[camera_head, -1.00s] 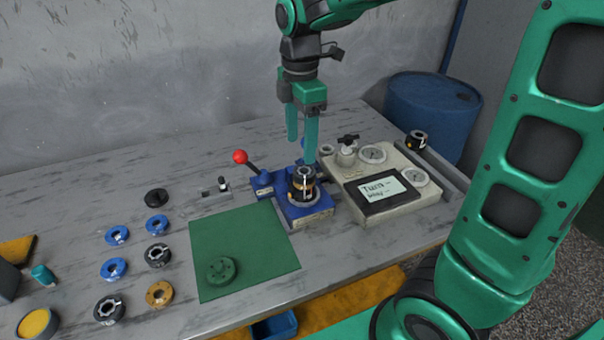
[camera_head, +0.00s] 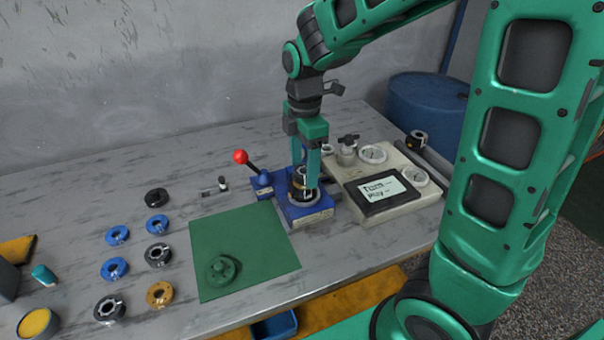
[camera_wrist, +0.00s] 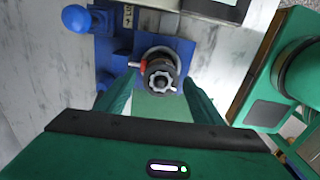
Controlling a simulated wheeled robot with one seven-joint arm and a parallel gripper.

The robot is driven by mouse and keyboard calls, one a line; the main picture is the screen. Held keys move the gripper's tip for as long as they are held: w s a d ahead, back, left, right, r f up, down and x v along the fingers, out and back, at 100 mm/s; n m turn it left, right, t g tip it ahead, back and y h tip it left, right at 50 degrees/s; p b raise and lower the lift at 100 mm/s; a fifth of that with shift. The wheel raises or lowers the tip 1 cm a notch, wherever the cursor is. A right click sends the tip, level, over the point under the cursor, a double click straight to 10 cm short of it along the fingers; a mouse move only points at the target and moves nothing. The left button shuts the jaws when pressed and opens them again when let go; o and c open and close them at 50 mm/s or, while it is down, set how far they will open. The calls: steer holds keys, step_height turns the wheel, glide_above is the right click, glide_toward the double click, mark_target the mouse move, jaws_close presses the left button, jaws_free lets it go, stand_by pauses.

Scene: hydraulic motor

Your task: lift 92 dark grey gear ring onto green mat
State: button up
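A stack of ring parts (camera_head: 303,178) stands upright in the blue fixture (camera_head: 307,212). Its top is a dark grey toothed ring, also seen in the wrist view (camera_wrist: 162,80); I cannot read a number on it. My gripper (camera_head: 306,186) points down over the fixture, with its fingers on either side of the stack. In the wrist view the fingers (camera_wrist: 158,92) are apart, and contact with the ring is not visible. The green mat (camera_head: 255,235) lies left of the fixture, with a green disc (camera_head: 222,270) on its front left part.
A red-knobbed lever (camera_head: 241,157) rises left of the fixture. A pale gauge panel (camera_head: 395,185) stands close on its right. Several blue, dark and orange rings (camera_head: 114,268) lie left of the mat. The mat's back and right parts are clear.

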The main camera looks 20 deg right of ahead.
steer(key=c, duration=1.2)
steer(key=shift+r, duration=0.1)
steer(key=shift+w+r, duration=0.1)
steer(key=shift+r, duration=0.35)
steer(key=r, duration=0.3)
steer(key=shift+a+r, duration=0.25)
steer(key=s+a+r, duration=0.5)
steer(key=a+r, duration=0.1)
steer(key=a, duration=0.3)
steer(key=shift+s+a+r, duration=0.25)
steer(key=shift+s+a, duration=0.05)
steer(key=shift+a, duration=0.1)
steer(key=shift+r, duration=0.2)
steer(key=shift+r, duration=0.6)
